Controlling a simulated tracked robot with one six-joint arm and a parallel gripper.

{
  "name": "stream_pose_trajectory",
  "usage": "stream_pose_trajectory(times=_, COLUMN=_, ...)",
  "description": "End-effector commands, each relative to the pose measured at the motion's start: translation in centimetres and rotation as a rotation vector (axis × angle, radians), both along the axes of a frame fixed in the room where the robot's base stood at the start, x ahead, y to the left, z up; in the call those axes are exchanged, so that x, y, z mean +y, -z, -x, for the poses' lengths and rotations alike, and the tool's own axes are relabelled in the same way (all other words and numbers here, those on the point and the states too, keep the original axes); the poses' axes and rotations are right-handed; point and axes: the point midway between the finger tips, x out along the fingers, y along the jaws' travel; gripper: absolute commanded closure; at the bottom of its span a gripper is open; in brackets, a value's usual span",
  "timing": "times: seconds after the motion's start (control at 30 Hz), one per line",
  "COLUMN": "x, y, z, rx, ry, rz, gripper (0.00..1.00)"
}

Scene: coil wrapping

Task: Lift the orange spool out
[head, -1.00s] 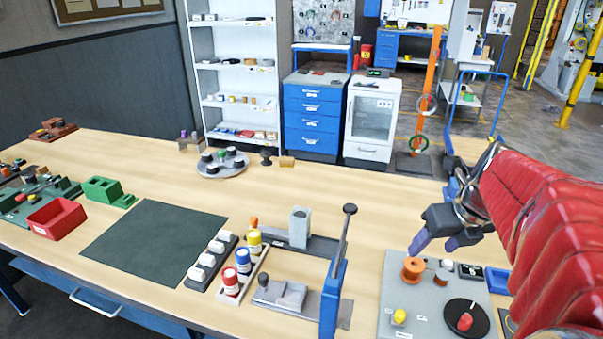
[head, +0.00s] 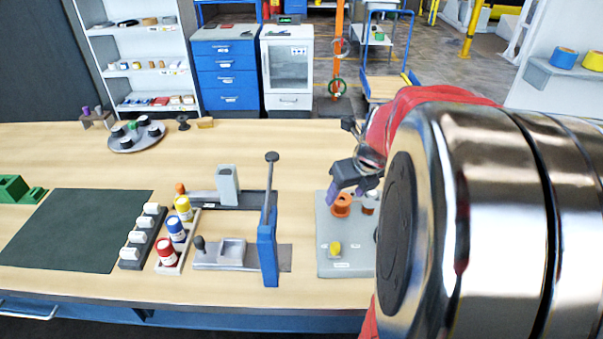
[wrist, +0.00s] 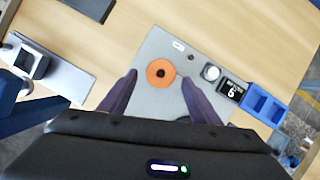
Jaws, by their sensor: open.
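The orange spool (head: 342,205) stands upright on a grey plate (head: 325,248) at the right of the bench. In the wrist view the orange spool (wrist: 160,73) shows from above with a dark hole in its middle. My gripper (head: 353,190) is above and just behind the spool in the head view. In the wrist view my gripper (wrist: 160,92) is open and empty, its two purple fingers apart with the spool just beyond their tips and roughly centred between them. I cannot tell the height gap exactly.
A blue upright lever (head: 268,250) stands left. My arm hides the plate's right side.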

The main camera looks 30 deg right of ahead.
Motion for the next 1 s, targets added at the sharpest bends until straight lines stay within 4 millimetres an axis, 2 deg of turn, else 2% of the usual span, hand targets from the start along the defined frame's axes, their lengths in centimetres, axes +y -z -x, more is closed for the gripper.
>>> stream_pose_trajectory(times=0.43, x=-0.4, y=4.4, z=-1.4, rx=0.002, ry=0.001, rz=-0.002, gripper=0.43)
stream_pose_trajectory(times=1.0, x=-0.5, y=4.7, z=-1.6, rx=0.0, ry=0.002, rz=-0.001, gripper=0.43)
